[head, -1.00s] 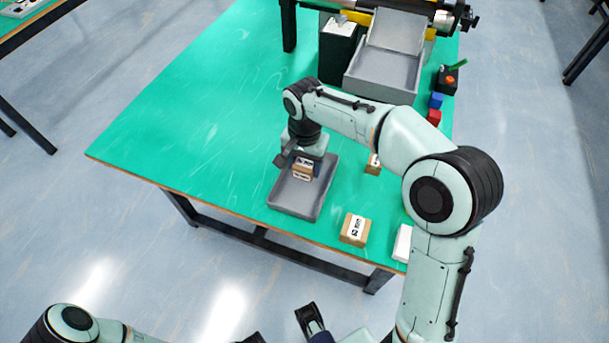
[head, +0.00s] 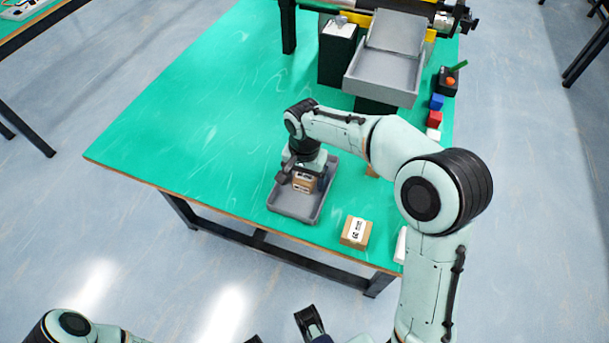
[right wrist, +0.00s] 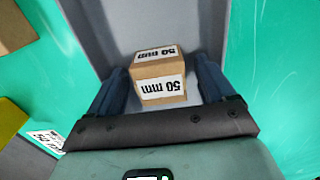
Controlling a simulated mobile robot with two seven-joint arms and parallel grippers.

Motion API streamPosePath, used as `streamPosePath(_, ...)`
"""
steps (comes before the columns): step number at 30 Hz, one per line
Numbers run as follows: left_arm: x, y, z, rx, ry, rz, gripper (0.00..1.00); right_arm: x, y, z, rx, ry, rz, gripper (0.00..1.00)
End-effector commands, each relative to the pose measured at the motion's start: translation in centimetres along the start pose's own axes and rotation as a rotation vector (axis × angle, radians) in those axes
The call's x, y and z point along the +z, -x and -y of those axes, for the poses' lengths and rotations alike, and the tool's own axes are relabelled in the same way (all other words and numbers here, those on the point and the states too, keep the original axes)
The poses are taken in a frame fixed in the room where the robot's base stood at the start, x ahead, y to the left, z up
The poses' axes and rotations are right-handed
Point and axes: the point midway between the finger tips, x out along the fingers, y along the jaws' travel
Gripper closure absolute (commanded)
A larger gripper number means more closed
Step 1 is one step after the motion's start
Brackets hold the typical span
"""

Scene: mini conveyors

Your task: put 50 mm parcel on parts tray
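The 50 mm parcel (right wrist: 160,78) is a small brown box with white labels; it also shows in the head view (head: 304,182). It sits inside the grey parts tray (head: 290,205), which also shows in the right wrist view (right wrist: 100,28). My right gripper (right wrist: 162,76) is around the parcel, one blue finger on each side, with narrow gaps between the fingers and the box. In the head view the right gripper (head: 305,176) is low over the tray and covers part of the parcel. A dark part, seemingly my left gripper (head: 310,321), shows at the bottom edge; its fingers are unclear.
Another labelled brown parcel (head: 356,231) stands right of the tray. A further brown box (head: 371,171) is mostly hidden by my right arm. A white object (head: 400,245) is near the table's edge. The green table (head: 200,130) is clear left of the tray.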

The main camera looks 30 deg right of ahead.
Motion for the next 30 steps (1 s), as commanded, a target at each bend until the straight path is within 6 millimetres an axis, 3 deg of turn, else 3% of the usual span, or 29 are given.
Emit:
streamPosePath(6,0.0,0.1,0.0,0.000,0.000,0.000,0.57,0.0,0.1,0.0,0.000,0.000,0.000,0.17)
streamPosePath(10,0.1,0.3,-0.1,-0.001,0.000,0.004,0.57,-0.1,1.3,0.1,-0.003,0.000,-0.002,0.17)
streamPosePath(22,0.9,1.5,-0.3,-0.005,0.002,0.026,0.57,0.0,9.6,0.1,-0.005,0.001,-0.003,0.17)
streamPosePath(30,1.1,1.8,-0.3,-0.007,0.003,0.034,0.57,0.0,12.3,0.0,-0.001,0.001,-0.001,0.17)
